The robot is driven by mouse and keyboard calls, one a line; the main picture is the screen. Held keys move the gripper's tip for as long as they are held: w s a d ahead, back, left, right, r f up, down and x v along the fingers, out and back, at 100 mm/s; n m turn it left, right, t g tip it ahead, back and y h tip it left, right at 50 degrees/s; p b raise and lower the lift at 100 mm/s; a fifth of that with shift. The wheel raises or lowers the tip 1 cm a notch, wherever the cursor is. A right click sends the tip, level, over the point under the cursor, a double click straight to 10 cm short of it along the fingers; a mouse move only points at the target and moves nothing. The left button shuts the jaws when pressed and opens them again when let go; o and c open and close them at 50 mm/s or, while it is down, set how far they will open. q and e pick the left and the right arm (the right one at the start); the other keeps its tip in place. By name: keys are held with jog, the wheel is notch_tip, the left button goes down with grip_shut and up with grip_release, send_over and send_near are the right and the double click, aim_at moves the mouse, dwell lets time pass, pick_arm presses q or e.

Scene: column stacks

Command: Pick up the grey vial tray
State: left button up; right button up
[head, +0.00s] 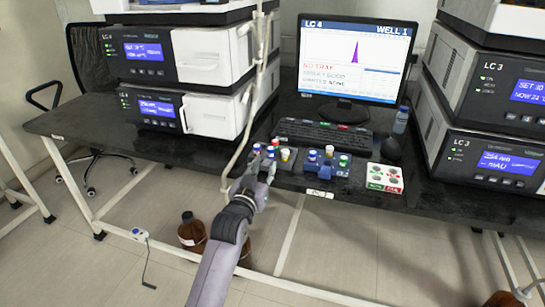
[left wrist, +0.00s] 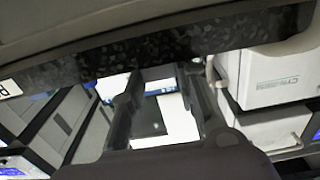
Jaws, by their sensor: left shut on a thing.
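The grey vial tray (head: 284,166) is at the front edge of the dark bench, left of centre in the head view. In the left wrist view the two dark fingers (left wrist: 158,88) point away from the camera, under the bench edge; I cannot make out the tray clearly there. My right gripper is in neither view.
A blue vial tray (head: 322,171) stands close on the right, then a white tray (head: 397,179). A keyboard (head: 322,135) and a monitor (head: 352,58) are behind. Instrument stacks (head: 180,110) flank both sides. Brown bottles (head: 192,233) stand on the floor.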

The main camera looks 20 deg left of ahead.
pick_arm(q)
grip_shut()
